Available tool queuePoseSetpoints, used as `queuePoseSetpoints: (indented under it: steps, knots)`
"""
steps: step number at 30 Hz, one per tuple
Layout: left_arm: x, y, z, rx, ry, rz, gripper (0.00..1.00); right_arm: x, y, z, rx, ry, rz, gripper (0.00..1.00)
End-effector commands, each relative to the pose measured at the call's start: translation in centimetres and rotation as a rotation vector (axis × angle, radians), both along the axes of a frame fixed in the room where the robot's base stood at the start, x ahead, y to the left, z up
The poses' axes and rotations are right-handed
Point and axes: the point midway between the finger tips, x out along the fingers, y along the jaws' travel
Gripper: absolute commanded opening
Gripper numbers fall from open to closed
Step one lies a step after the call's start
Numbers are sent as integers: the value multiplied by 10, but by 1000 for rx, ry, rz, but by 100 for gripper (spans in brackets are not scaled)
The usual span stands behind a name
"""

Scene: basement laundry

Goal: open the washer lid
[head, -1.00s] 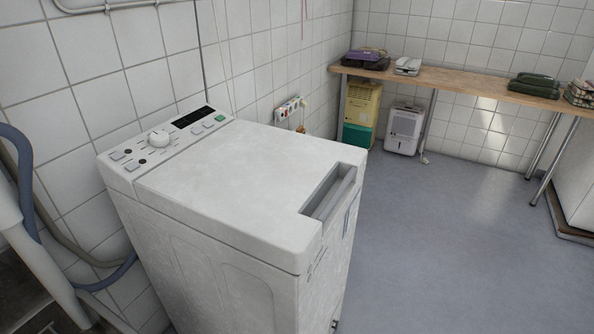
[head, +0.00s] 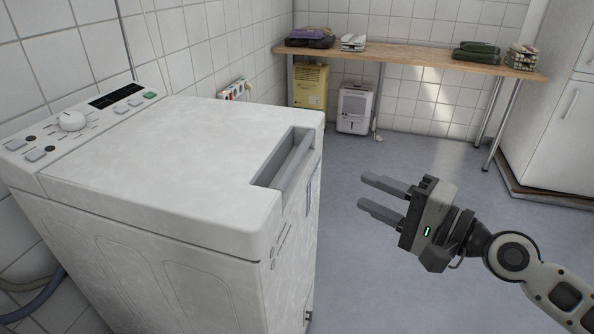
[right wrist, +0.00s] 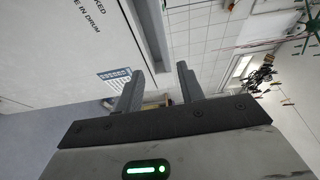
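The white top-loading washer (head: 170,255) stands at the left against the tiled wall. Its lid (head: 185,150) is down flat. A grey recessed handle (head: 288,160) sits at the lid's right edge. My right gripper (head: 363,192) is to the right of the washer, apart from the handle. Its two grey fingers point left toward the washer with an empty gap between them. In the right wrist view the open fingers (right wrist: 160,92) show near a pale panel with printed text (right wrist: 85,30). My left gripper is not in view.
A control panel with a knob (head: 72,121) runs along the washer's back edge. A wooden bench (head: 420,65) with folded items stands at the back wall. A dehumidifier (head: 355,108) is under it. A white cabinet (head: 555,110) is at right. The grey floor between is clear.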

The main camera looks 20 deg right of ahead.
Motion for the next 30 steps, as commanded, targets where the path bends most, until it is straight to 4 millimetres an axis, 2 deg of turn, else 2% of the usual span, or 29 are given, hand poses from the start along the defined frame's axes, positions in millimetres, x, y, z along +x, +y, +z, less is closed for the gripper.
queuePoseSetpoints:
  steps: [5, 9, 12, 22, 30]
  knots:
    - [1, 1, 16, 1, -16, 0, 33, 11, 5, 9, 24, 3, 0, 38]
    - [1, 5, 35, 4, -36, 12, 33, 28, 17, 11, 23, 0, 1, 38]
    - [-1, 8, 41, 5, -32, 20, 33, 44, 27, 11, 23, 0, 2, 38]
    - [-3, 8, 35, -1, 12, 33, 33, 101, 66, 6, 21, 2, 2, 38]
    - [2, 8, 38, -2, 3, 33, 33, 129, 85, 4, 18, 4, 3, 38]
